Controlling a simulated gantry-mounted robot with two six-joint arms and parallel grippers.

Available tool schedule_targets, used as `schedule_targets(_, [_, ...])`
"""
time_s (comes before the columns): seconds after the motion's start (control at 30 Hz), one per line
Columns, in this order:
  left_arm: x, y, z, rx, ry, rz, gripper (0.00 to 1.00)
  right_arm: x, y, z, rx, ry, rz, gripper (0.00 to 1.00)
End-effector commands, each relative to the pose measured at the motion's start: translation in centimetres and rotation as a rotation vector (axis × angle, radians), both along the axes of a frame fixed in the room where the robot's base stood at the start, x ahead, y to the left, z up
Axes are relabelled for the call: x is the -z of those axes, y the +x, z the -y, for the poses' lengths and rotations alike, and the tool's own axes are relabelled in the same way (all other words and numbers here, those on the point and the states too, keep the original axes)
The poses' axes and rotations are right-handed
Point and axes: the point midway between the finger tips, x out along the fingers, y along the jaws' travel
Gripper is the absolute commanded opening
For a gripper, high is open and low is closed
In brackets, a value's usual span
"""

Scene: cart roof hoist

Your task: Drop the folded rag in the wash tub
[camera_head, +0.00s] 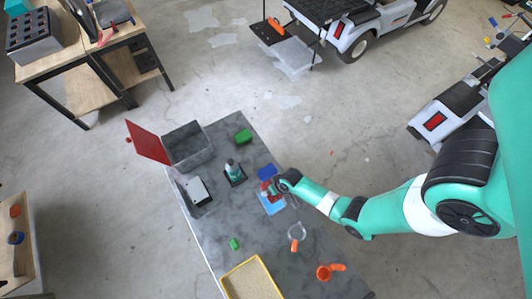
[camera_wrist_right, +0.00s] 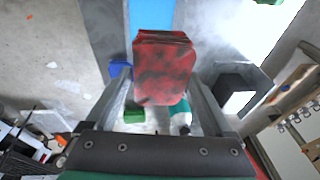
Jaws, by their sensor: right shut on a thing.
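My right gripper (camera_head: 272,188) is shut on the folded rag (camera_wrist_right: 163,68), a red cloth with dark stains. The rag (camera_head: 266,186) is held over the worktop beside a light blue flat piece (camera_head: 273,205), which also shows past the rag in the right wrist view (camera_wrist_right: 143,14). A grey open-topped tub (camera_head: 190,146) with a raised red lid (camera_head: 147,142) stands at the worktop's far left end and looks like the wash tub. The rag is well to its right, apart from it. My left gripper is out of view.
On the grey worktop (camera_head: 220,215), a teal bottle (camera_head: 232,168) stands between gripper and tub. A green block (camera_head: 243,136), a dark blue piece (camera_head: 267,171) and a small box with a white panel (camera_head: 197,191) are nearby. Orange items (camera_head: 324,272) and a yellow-rimmed tray (camera_head: 250,280) lie nearer.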

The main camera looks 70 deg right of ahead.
Motion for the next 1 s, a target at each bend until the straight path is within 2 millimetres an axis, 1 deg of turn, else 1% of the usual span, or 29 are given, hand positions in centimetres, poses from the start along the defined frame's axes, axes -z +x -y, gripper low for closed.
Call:
schedule_targets(0.1, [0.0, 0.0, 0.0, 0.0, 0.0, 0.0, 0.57, 0.0, -0.5, -0.4, -0.022, -0.001, 0.002, 0.33])
schedule_targets(0.47, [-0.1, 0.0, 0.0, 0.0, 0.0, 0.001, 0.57, 0.0, -0.5, -0.4, -0.015, -0.01, -0.006, 0.33])
schedule_targets(0.67, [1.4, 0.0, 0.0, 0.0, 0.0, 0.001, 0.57, 1.6, -0.5, -0.4, -0.014, -0.009, -0.005, 0.33])
schedule_targets(1.0, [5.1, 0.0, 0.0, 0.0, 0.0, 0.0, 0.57, 5.6, -0.5, -0.4, -0.014, -0.009, -0.005, 0.33])
